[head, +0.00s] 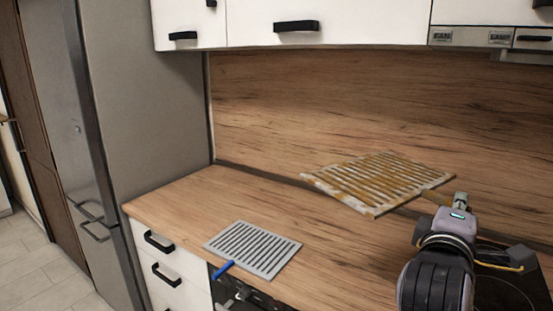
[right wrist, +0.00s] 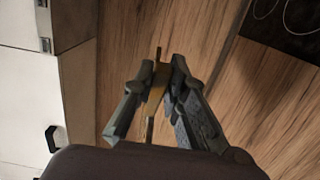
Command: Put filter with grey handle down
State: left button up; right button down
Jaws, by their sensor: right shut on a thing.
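A slatted filter (head: 380,182), stained yellow-brown, is held in the air above the wooden counter in the head view. My right gripper (head: 457,204) is at its right end and shut on it. In the right wrist view the fingers of my right gripper (right wrist: 162,75) close on a narrow yellow-brown part of the filter (right wrist: 155,96), seen edge-on. I cannot make out a grey handle on it; the fingers hide the gripped part. My left gripper is not in view.
A clean grey filter (head: 254,248) with a blue handle (head: 223,269) lies at the counter's front edge. The wooden counter (head: 200,195) is bare behind and left of it. A dark hob (head: 500,290) is at right. White wall cupboards (head: 350,22) hang above; a fridge (head: 150,110) stands left.

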jog(key=s+a+f+n+t+y, duration=0.1)
jog(key=s+a+f+n+y, duration=0.2)
jog(key=f+y, duration=0.4)
jog(key=s+a+f+n+y, duration=0.2)
jog(key=f+n+y, duration=0.3)
jog(key=f, duration=0.4)
jog(key=s+a+f+n+t+y, duration=0.1)
jog(key=s+a+f+n+y, duration=0.2)
jog(key=f+y, duration=0.35)
jog(key=s+a+f+n+g+y, duration=0.3)
jog(key=s+a+f+n+y, duration=0.25)
jog(key=s+f, duration=0.35)
jog(key=shift+w+d+r+m+t+h, duration=0.35)
jog(key=shift+w+r+m+t+h, duration=0.35)
jog(key=shift+m+h, duration=1.15)
jog(key=shift+w+d+r+m+t+h, duration=0.4)
jog(key=shift+r+m+t+h, duration=0.6)
jog(key=shift+h, duration=1.5)
jog(key=shift+w+d+r+m+t+h, duration=0.3)
jog(key=shift+w+r+m+t+h, duration=0.3)
jog(key=shift+m+h, duration=1.3)
jog(key=shift+f+n+h, duration=0.1)
jog(key=shift+n+h, duration=0.15)
jog(key=shift+n, duration=0.05)
